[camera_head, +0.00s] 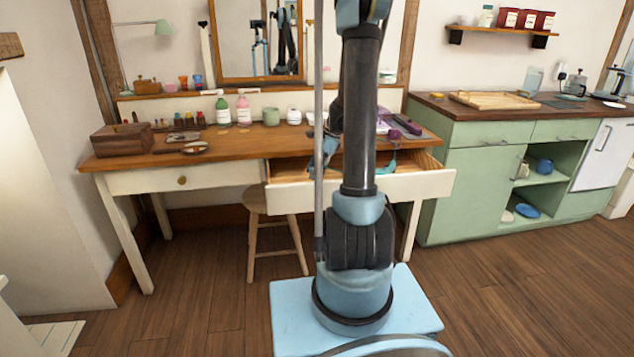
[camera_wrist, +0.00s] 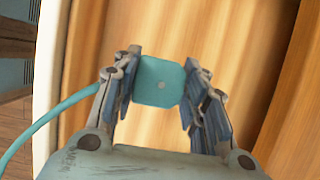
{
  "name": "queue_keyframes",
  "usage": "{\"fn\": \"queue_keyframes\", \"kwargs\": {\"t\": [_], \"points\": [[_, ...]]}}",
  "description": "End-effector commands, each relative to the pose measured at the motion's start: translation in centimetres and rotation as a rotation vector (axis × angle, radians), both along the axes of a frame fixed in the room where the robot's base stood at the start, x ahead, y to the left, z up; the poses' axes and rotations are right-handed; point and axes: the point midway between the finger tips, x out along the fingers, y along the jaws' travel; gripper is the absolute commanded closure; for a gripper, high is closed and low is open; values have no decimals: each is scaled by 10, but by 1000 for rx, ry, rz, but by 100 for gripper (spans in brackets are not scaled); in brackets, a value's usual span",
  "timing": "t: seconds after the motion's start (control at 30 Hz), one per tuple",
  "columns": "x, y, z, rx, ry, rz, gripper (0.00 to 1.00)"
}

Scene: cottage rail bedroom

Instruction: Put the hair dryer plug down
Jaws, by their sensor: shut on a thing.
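The hair dryer plug (camera_wrist: 160,82) is a teal, square-faced block between the two fingers of my gripper (camera_wrist: 161,90) in the wrist view. My gripper is shut on it, with fingers touching both sides. A teal cord (camera_wrist: 45,122) runs at the left of the wrist view, passing behind the left finger. My gripper is over the open drawer (camera_head: 425,184) of the desk; bare wood shows beneath the plug. In the head view my arm hides much of this area. A teal piece (camera_head: 386,167) shows at the drawer, right of my arm.
The wooden desk top (camera_head: 235,152) carries a wooden box (camera_head: 122,143), bottles (camera_head: 243,110) and jars. A dark elongated object (camera_head: 405,125) lies at its right end. A stool (camera_head: 268,225) stands under the desk. A green cabinet (camera_head: 480,180) stands to the right.

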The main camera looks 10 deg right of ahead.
Motion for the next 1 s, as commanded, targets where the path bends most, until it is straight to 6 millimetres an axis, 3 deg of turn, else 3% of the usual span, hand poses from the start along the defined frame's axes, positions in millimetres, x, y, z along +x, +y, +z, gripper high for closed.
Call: {"fn": "queue_keyframes", "kwargs": {"t": [0.4,0.8,0.83,0.9,1.0], "points": [[0,0,-40,0,0,1,84],[0,2,-45,0,0,3,84],[0,2,-45,0,0,3,58],[0,2,-45,0,0,3,42],[0,2,-44,0,0,3,40]]}}
